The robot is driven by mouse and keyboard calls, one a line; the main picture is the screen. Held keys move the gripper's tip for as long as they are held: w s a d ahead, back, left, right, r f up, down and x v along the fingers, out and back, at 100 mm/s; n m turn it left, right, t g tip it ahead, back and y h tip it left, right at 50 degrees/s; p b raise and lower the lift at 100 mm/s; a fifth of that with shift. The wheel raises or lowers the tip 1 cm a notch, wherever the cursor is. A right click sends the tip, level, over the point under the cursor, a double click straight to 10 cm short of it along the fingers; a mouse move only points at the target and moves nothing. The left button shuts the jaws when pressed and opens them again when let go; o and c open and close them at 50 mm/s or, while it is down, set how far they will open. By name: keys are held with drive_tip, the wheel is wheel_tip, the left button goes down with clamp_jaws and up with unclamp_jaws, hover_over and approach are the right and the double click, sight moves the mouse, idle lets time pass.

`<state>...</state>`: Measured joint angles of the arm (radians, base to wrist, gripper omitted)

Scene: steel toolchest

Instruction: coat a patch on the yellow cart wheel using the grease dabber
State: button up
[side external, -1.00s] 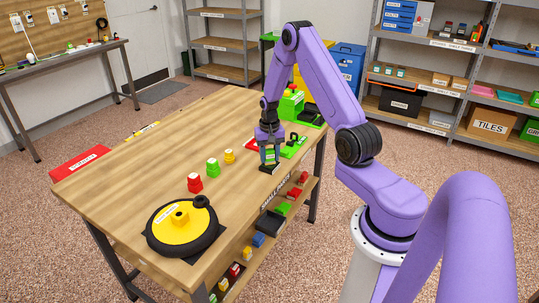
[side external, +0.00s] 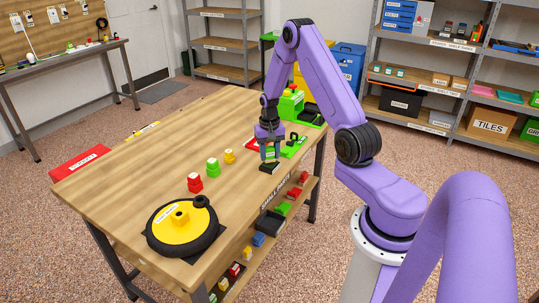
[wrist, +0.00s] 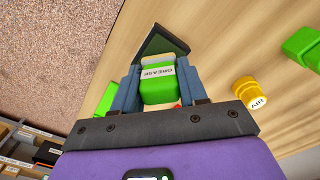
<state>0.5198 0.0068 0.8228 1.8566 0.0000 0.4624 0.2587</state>
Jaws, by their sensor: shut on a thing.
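The yellow cart wheel (side external: 180,222) with a black tyre lies flat on a dark mat at the near left end of the wooden table. My gripper (side external: 269,155) is at the table's right side, far from the wheel. In the wrist view my gripper (wrist: 160,90) is shut on the green grease dabber (wrist: 157,88), which has a white label reading GREASE. The dabber's dark base (side external: 269,168) shows below the fingers, close to the tabletop; I cannot tell whether it touches. In the wrist view the dark base (wrist: 162,42) shows beyond the fingertips.
A red stacked piece (side external: 195,182), a green one (side external: 213,168) and a yellow one (side external: 229,156) stand between my gripper and the wheel. Green and red items (side external: 292,145) lie just behind my gripper.

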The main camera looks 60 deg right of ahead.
sight(270, 147)
drive_tip(key=shift+r, duration=3)
